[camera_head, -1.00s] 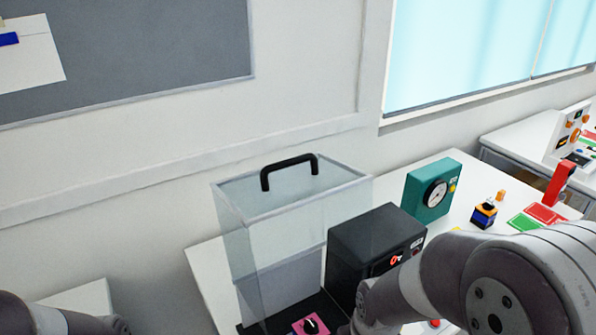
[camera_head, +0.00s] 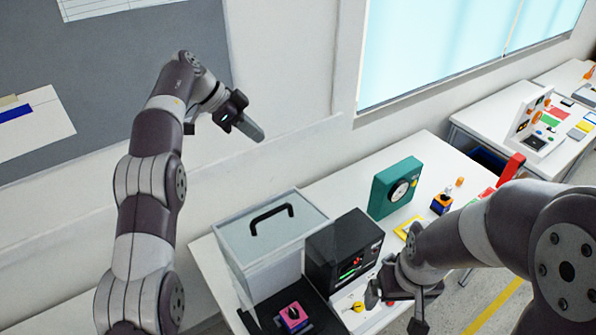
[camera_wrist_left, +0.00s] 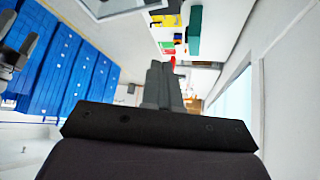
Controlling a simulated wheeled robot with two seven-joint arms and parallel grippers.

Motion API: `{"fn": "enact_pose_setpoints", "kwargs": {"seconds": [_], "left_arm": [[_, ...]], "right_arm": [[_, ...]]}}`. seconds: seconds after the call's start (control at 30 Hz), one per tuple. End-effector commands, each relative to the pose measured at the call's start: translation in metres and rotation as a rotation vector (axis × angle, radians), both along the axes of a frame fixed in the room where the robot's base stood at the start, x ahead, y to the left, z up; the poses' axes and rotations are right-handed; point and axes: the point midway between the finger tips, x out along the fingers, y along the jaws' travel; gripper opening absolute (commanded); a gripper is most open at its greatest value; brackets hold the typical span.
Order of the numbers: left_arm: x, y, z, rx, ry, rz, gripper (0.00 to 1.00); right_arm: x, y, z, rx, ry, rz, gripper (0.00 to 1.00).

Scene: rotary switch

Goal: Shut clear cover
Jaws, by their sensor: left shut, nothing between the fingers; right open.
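The clear cover (camera_head: 232,248) is a see-through box with a black handle (camera_head: 271,217) on its top face. It stands raised at the back of a black base; the pink block with a black knob (camera_head: 292,314) sits uncovered in front of it. My left gripper (camera_head: 256,133) is shut and empty, in the air above and behind the cover, apart from it. Its closed fingers also show in the left wrist view (camera_wrist_left: 163,85). My right gripper (camera_head: 394,308) is open, low at the right of the black base, with nothing seen between its fingers.
A black box with a lit display (camera_head: 340,250) stands right of the cover. A teal gauge box (camera_head: 396,188) and a small blue-orange block (camera_head: 442,203) stand farther right on the white table. The wall is close behind. Free air lies above the cover.

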Motion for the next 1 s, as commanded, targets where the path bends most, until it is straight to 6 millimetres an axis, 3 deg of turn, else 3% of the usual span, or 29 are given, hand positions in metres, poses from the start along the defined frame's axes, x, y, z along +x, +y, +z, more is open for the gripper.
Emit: {"fn": "enact_pose_setpoints", "kwargs": {"seconds": [0.1,0.27,0.43,0.53,0.77,1.0], "left_arm": [[-0.037,0.027,-0.006,0.158,0.266,0.105,0.00],[-0.049,0.027,-0.009,0.173,0.386,0.186,0.00],[-0.053,0.015,-0.034,0.172,0.388,0.189,0.00],[-0.056,0.004,-0.048,0.172,0.388,0.187,0.00],[-0.062,-0.019,-0.086,0.171,0.387,0.187,0.00],[-0.086,-0.037,-0.101,0.170,0.384,0.188,0.00]], "right_arm": [[0.000,0.000,-0.003,0.000,0.001,0.000,0.98],[0.000,0.000,-0.006,0.000,0.000,0.000,0.98],[0.000,0.000,-0.024,0.000,0.000,0.000,0.98],[0.000,0.000,-0.022,0.000,0.000,0.000,0.98],[0.000,0.000,-0.007,0.000,-0.001,0.000,0.98],[0.000,0.000,0.009,0.000,-0.001,0.000,0.98]]}}
